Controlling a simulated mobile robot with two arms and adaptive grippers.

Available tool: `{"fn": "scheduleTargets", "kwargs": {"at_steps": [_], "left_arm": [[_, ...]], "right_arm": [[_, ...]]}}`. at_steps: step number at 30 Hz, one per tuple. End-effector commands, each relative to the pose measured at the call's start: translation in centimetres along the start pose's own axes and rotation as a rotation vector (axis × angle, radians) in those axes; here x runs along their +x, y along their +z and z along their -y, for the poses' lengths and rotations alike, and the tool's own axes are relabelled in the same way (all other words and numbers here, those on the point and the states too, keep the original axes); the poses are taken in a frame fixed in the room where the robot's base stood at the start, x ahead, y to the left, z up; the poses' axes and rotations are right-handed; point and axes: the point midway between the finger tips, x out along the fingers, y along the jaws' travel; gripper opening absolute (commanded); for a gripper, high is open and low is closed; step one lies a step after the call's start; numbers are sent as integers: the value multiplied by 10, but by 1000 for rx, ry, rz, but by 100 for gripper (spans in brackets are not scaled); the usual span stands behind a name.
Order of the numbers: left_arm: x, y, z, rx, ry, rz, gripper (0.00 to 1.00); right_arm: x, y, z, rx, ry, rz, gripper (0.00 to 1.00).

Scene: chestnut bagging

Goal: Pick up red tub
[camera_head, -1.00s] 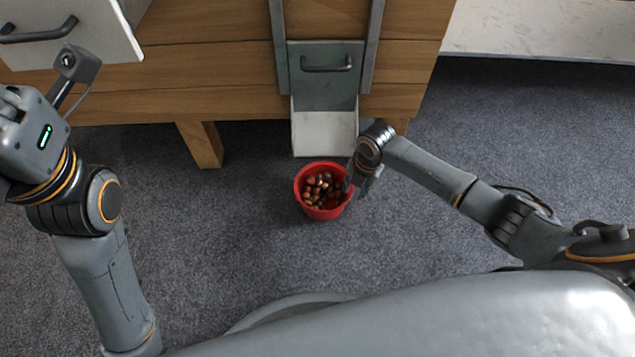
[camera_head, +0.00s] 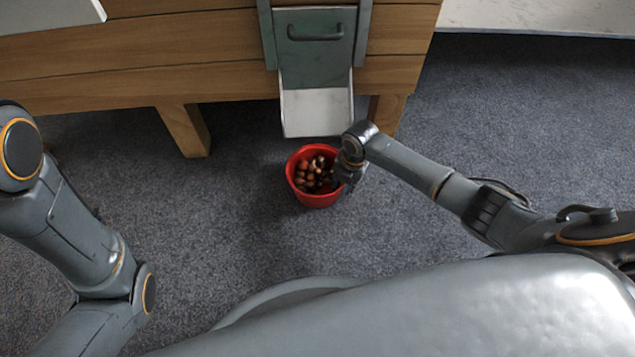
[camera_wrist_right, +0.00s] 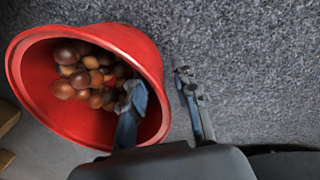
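The red tub (camera_head: 317,201) stands on the carpet below the chute, with several brown chestnuts (camera_head: 314,174) in it. My right gripper (camera_head: 347,178) is at the tub's right rim. In the right wrist view, the tub (camera_wrist_right: 138,48) fills the left side, with the chestnuts (camera_wrist_right: 88,76) inside. The right gripper (camera_wrist_right: 162,92) has one finger inside the tub and the other outside, with the tub wall between them. A gap shows between the outer finger and the wall, so the gripper is open around it. My left arm is at the left edge; its gripper is out of view.
A wooden cabinet (camera_head: 180,55) stands behind the tub. Its metal chute (camera_head: 317,112) ends just behind the tub, and a wooden leg (camera_head: 184,131) stands to the left. The carpet (camera_head: 500,130) is clear on the right.

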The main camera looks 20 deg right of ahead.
Motion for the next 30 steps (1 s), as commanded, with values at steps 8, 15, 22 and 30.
{"fn": "scheduleTargets", "kwargs": {"at_steps": [8, 15, 22, 30], "left_arm": [[-22, -19, -8, 4, 11, -30, 21], [-28, -21, -10, 4, 11, -30, 21], [-27, -20, -10, 4, 11, -31, 21], [-27, -21, -10, 3, 12, -31, 21]], "right_arm": [[37, 3, -2, 2, 0, 0, 29], [44, 3, -2, 0, 0, 0, 29], [43, 2, -2, 0, -1, 0, 19], [43, 2, -2, 0, -1, 0, 0]]}}
